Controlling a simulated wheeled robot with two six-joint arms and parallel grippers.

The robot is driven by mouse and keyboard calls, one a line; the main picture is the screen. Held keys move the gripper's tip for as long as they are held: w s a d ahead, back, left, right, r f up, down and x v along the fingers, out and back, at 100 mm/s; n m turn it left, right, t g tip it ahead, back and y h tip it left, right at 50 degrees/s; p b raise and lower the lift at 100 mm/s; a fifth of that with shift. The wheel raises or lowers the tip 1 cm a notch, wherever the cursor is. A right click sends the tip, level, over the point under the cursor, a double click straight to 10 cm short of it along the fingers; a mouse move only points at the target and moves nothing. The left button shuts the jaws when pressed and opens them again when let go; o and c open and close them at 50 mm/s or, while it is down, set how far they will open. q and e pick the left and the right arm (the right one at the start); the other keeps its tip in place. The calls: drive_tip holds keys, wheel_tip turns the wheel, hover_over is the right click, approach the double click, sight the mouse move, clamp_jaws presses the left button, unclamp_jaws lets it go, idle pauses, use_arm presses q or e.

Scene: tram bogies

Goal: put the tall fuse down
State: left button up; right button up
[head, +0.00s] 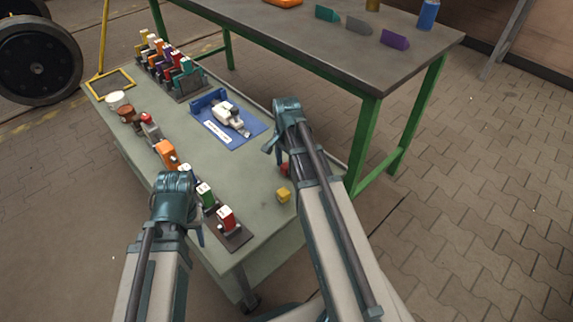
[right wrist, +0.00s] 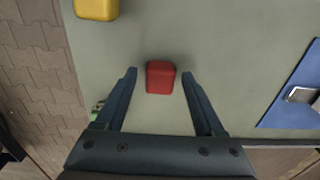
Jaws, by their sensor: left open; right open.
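No thing in view is clearly marked as the tall fuse. A red block (right wrist: 160,77) stands on the grey-green bench top (head: 205,165), seen from above between the spread fingers of my right gripper (right wrist: 159,76). I cannot tell its height or whether the fingers touch it. In the head view the red block (head: 284,169) is partly hidden by my right arm. My right gripper (head: 272,142) is open. A yellow block (head: 283,195) stands nearby; it also shows in the right wrist view (right wrist: 97,8). My left gripper (head: 199,232) is open over the near left side, its fingers mostly hidden.
A blue mat (head: 243,142) with a white device (head: 229,115) lies mid-bench. A row of coloured blocks, including an orange one (head: 166,153), lines the left edge. A rack of coloured pieces (head: 190,92) is at the back. A green-legged table (head: 340,60) stands behind right.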

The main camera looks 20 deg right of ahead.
sight(287, 166)
wheel_tip(287, 166, up, 12)
drive_tip(key=p, duration=1.1)
drive_tip(key=s+a+n, duration=0.4)
drive_tip(key=a+n, duration=0.2)
drive_tip(key=a, duration=0.1)
drive_tip(key=s+a+n, duration=0.5)
drive_tip(key=a+n, duration=0.1)
drive_tip(key=a, duration=0.1)
drive_tip(key=s+a+n+h, duration=0.1)
drive_tip(key=s+a+n, duration=0.3)
drive_tip(key=a+n, duration=0.2)
drive_tip(key=shift+s+a+f, duration=0.1)
drive_tip(key=shift+s+a, duration=0.3)
drive_tip(key=shift+a, duration=0.3)
wheel_tip(287, 166, up, 16)
drive_tip(key=p, duration=1.6)
drive_tip(key=shift+r+p, duration=0.25)
drive_tip(key=shift+p, duration=0.1)
